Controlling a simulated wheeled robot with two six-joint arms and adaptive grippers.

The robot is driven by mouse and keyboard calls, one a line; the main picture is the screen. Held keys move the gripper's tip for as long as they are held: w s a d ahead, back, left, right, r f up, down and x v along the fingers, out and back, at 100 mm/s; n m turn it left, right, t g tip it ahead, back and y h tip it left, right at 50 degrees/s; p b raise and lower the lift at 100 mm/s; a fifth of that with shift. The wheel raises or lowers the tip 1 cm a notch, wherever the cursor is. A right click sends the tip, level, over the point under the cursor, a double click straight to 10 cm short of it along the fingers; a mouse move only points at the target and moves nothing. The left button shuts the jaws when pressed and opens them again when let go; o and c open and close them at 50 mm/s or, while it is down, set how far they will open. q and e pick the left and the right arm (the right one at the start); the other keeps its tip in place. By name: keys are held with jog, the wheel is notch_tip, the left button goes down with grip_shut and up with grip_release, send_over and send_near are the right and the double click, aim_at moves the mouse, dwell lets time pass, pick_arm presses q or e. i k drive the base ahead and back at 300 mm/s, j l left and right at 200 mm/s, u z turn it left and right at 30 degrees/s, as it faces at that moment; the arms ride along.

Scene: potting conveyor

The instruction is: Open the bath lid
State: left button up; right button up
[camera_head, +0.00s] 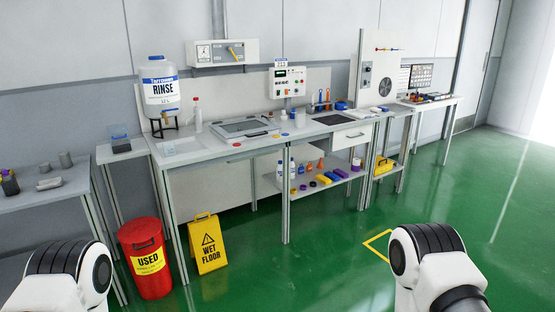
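The bath (229,142) is set into the long grey bench, left of its middle. Its flat lid (246,126), grey with a pale panel, appears to lie down over it; I cannot tell how tightly it sits. Coloured buttons, red, yellow and blue, are along the bench near its front edge. Only white and black links of my two arms show, at the bottom left and bottom right corners, well away from the bench. Neither gripper is in view.
A rinse bottle (160,86) stands left of the bath. A control box (288,82) is behind it, to the right. A yellow wet floor sign (207,243) and a red used bin (146,258) stand before the bench. The green floor (300,270) between my arms is clear.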

aim_at(216, 126)
jog(key=i+l+z, duration=0.3)
jog(key=i, duration=0.6)
jog(key=i+l+z, duration=0.1)
jog(key=i+z, duration=0.25)
jog(key=i, duration=0.6)
